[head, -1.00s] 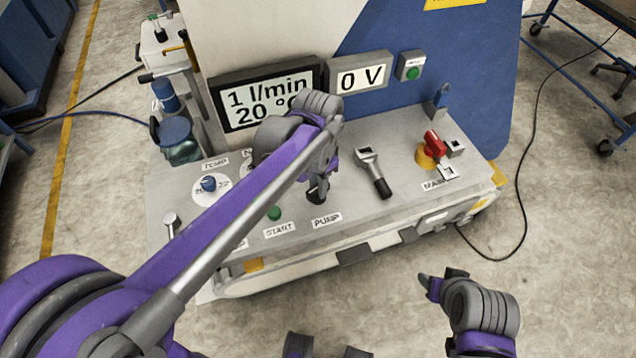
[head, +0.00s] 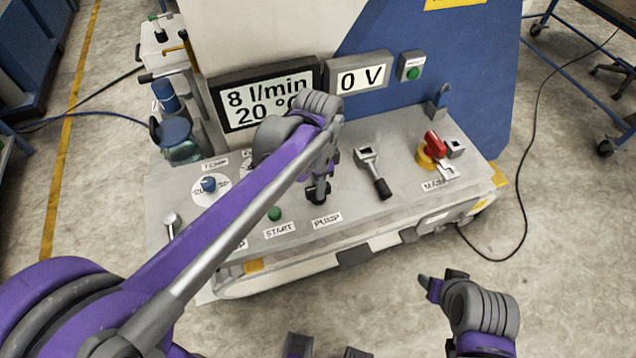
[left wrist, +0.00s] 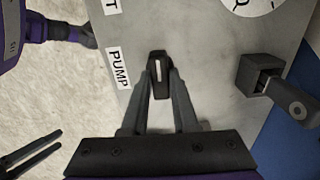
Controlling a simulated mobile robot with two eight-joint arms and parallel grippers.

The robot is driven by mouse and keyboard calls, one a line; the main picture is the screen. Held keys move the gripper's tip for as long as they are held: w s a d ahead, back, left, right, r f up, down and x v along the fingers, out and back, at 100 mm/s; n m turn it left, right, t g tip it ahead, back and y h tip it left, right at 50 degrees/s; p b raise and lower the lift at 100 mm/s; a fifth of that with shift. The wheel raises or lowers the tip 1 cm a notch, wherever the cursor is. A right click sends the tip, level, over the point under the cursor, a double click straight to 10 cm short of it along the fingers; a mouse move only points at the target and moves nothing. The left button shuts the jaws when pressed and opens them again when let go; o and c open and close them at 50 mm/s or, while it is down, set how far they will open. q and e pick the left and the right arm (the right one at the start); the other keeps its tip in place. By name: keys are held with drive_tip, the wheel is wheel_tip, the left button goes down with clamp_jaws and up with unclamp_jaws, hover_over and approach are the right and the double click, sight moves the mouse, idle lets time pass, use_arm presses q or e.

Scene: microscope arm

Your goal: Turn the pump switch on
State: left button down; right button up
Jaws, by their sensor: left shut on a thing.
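The pump switch is a small black knob with a white line (left wrist: 158,68), beside the PUMP label (left wrist: 119,68) in the left wrist view. My left gripper (left wrist: 160,78) is shut on this knob, with one finger on each side. The white line runs roughly along the fingers. In the head view the left gripper (head: 318,190) reaches down to the panel just above the PUMP label (head: 326,220), and its wrist hides most of the knob. The display (head: 266,98) reads 8 l/min and 20 °C. My right gripper (head: 428,288) hangs in front of the panel; its fingers are unclear.
A black-handled lever (head: 375,176) stands right of the pump switch. A red switch on a yellow base (head: 432,150) is farther right, by the MAIN label. A green START button (head: 274,213) is left. A second display (head: 360,76) reads 0 V.

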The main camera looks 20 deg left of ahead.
use_arm(q)
drive_tip(key=c, duration=0.7)
unclamp_jaws()
wheel_tip(320, 180, up, 11)
drive_tip(key=shift+f+p, duration=0.1)
drive_tip(key=shift+p, duration=0.3)
